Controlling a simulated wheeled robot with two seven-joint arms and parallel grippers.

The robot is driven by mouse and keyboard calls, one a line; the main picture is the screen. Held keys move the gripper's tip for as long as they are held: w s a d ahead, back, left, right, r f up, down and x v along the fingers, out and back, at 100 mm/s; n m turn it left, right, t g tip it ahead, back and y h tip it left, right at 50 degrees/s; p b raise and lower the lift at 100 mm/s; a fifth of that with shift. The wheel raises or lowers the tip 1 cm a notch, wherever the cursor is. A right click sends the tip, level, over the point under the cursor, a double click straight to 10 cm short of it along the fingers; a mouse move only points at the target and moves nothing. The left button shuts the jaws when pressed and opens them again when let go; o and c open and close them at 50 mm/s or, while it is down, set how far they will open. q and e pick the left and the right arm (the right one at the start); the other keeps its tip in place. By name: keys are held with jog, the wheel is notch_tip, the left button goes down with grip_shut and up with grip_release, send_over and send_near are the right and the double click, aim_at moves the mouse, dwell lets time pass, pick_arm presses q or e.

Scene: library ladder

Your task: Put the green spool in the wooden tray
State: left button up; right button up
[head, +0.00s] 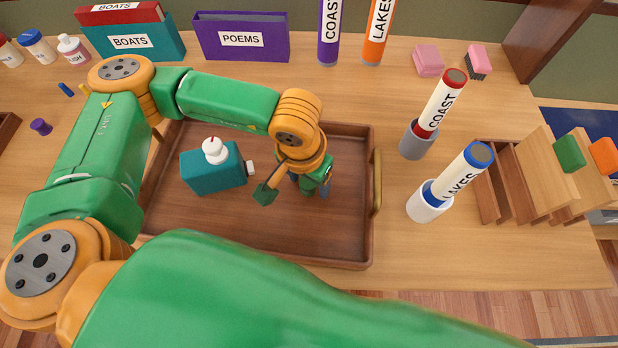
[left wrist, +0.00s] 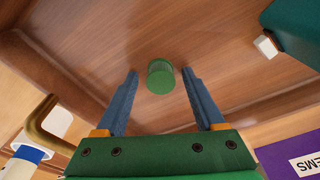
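The green spool (left wrist: 160,77) shows in the left wrist view against the brown floor of the wooden tray (left wrist: 100,55), between my left fingertips, with a gap on each side. The tray (head: 225,235) stands mid-table in the head view. My left gripper (head: 308,190) points down over the tray's right half. It is open, with its blue fingers apart in the left wrist view (left wrist: 160,72). In the head view the gripper largely hides the spool. Whether the spool touches the tray floor is hard to tell. My right gripper is not in view.
A teal block with white fittings (head: 205,172) is in the tray's left half. A brass handle (head: 377,180) is on the tray's right side. Labelled tubes in holders (head: 415,145) and a wooden rack (head: 510,185) stand to the right. Binders (head: 243,55) stand behind.

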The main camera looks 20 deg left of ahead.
aim_at(305, 189)
pick_arm(q)
jog(key=shift+r, duration=0.55)
notch_tip(305, 189, up, 11)
jog(key=s, duration=0.1)
jog(key=shift+s, duration=0.25)
jog(key=shift+a, duration=0.1)
